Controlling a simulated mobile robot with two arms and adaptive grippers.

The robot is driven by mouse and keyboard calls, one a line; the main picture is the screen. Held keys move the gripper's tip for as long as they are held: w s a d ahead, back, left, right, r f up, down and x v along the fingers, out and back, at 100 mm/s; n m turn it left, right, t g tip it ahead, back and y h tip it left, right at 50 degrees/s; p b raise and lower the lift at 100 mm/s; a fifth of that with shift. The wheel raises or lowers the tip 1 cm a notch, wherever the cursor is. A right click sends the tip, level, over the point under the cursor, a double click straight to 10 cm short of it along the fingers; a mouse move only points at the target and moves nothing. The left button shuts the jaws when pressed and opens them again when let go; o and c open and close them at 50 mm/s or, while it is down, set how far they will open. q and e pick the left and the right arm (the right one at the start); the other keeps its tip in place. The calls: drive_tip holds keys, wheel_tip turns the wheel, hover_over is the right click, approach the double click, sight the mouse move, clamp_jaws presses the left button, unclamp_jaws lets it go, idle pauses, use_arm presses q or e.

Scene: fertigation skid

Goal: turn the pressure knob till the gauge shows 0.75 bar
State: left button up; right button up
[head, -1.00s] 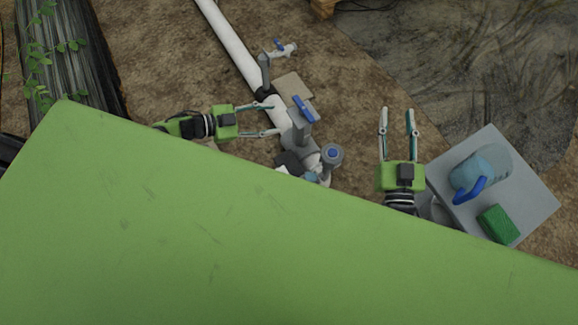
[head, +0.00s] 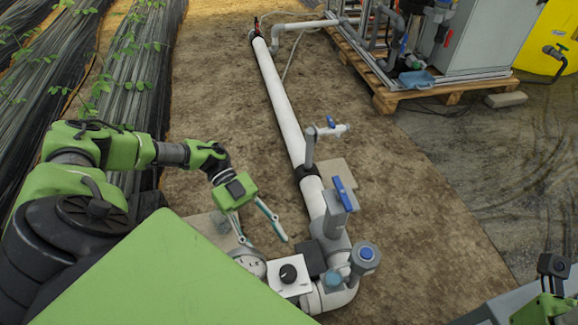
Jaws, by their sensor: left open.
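The pressure knob (head: 288,273) is a black dial on a white plate at the low end of the white pipe. The round gauge (head: 252,264) sits just left of it, partly hidden by my green body; its needle is too small to read. My left gripper (head: 266,243) is open and empty, its fingers pointing down toward the gauge and knob. Its tips appear just above them in the picture; I cannot tell the height gap. Only a piece of my right arm shows at the lower right corner; its fingers do not show.
Blue-handled valves (head: 342,194) and a blue-capped fitting (head: 366,256) stand right of the knob. The white pipe (head: 282,105) runs up to a skid on a wooden pallet (head: 392,99).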

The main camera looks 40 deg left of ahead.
sight(287, 271)
use_arm(q)
drive_tip(key=b+x, duration=0.2)
drive_tip(key=x, duration=0.7)
drive_tip(key=c, duration=1.1)
